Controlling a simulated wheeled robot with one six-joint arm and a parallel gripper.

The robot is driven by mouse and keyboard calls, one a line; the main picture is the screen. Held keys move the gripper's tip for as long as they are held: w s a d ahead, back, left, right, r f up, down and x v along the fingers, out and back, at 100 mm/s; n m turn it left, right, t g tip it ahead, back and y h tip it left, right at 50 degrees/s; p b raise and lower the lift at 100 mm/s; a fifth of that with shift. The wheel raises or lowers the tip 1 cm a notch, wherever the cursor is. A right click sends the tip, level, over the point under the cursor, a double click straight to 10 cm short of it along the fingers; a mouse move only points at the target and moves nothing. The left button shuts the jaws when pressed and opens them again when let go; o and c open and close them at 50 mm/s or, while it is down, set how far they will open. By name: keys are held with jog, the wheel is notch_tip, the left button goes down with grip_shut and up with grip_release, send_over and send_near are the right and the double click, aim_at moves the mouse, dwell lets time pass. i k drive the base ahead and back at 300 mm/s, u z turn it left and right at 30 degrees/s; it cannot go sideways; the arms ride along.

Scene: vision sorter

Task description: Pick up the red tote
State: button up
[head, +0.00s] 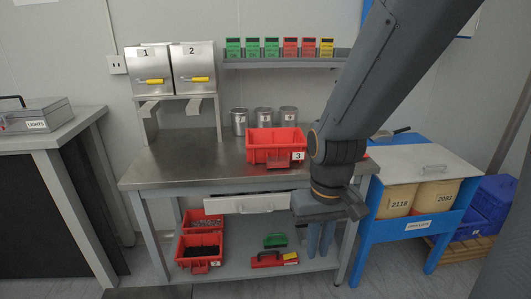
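A red tote (275,146) with a label 3 on its front stands on the metal workbench (190,160), right of the middle. It looks empty. Two more red totes are on the lower shelf: one (203,220) holds small grey parts, and one in front of it (199,253) holds dark contents and has a label 2. My gripper (320,238) hangs in front of the bench's right front edge, right of and below the tote labelled 3, apart from it.
Three grey cans (264,117) stand behind the tote. Two metal bins (170,67) sit on a stand at the bench's left. A red carrier (274,259) and a green item (275,240) lie on the lower shelf. A blue cart (410,222) stands close at right. The bench's left front is clear.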

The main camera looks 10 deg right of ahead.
aim_at(274, 147)
jog(key=u, duration=0.5)
jog(key=k, duration=1.2)
jog(key=z, duration=0.2)
jog(key=i, duration=0.55)
jog(key=z, duration=0.9)
jog(key=i, duration=1.3)
jog(key=u, duration=1.1)
jog(key=i, duration=0.5)
jog(key=u, duration=0.5)
